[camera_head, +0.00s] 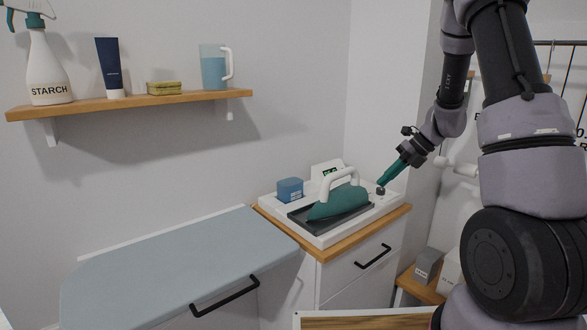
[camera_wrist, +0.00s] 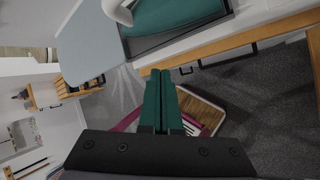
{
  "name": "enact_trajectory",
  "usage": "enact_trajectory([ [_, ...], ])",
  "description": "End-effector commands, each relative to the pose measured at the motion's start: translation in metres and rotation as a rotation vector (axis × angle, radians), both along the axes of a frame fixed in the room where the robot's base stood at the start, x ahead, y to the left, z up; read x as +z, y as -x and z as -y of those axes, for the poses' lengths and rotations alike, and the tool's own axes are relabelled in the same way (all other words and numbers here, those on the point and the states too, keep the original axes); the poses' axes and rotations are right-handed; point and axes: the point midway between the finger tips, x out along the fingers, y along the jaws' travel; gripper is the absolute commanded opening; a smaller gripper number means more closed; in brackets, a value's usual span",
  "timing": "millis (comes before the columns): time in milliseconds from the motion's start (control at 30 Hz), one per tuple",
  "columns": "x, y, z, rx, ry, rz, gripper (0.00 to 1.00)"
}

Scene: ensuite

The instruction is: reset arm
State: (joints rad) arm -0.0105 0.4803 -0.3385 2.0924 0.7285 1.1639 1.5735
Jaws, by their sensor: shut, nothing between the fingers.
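My arm reaches from the right side of the head view. My gripper (camera_head: 383,183) has green fingers and points down and left, beside the right end of the white ironing station (camera_head: 325,235). In the wrist view my gripper (camera_wrist: 162,85) has its two fingers pressed together with nothing between them. A teal iron (camera_head: 338,203) with a white handle sits on the dark plate of the station, left of my gripper. The iron also shows at the top of the wrist view (camera_wrist: 172,14). I cannot tell whether the fingertips touch the station.
The station stands on a wood-topped white cabinet (camera_head: 363,262) with black handles. A blue-grey ironing board (camera_head: 180,265) lies to the left. A wall shelf (camera_head: 130,103) holds a starch bottle (camera_head: 47,65), a tube, a sponge and a jug (camera_head: 213,70). A blue box (camera_head: 290,189) sits behind the iron.

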Motion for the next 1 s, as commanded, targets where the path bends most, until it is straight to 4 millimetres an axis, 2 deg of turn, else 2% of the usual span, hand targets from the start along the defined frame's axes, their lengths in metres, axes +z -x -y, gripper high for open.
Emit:
enact_trajectory([
  [33,0.027,0.009,-0.006,0.104,0.026,0.093,0.0],
  [200,0.092,0.046,-0.022,0.479,0.144,0.385,0.0],
  [400,0.153,0.098,-0.033,0.929,0.331,0.712,0.0],
  [500,0.177,0.126,-0.036,1.159,0.446,0.861,0.0],
  [800,0.226,0.204,-0.035,1.858,0.865,1.174,0.0],
  [1000,0.239,0.234,-0.031,2.178,1.076,1.218,0.0],
])
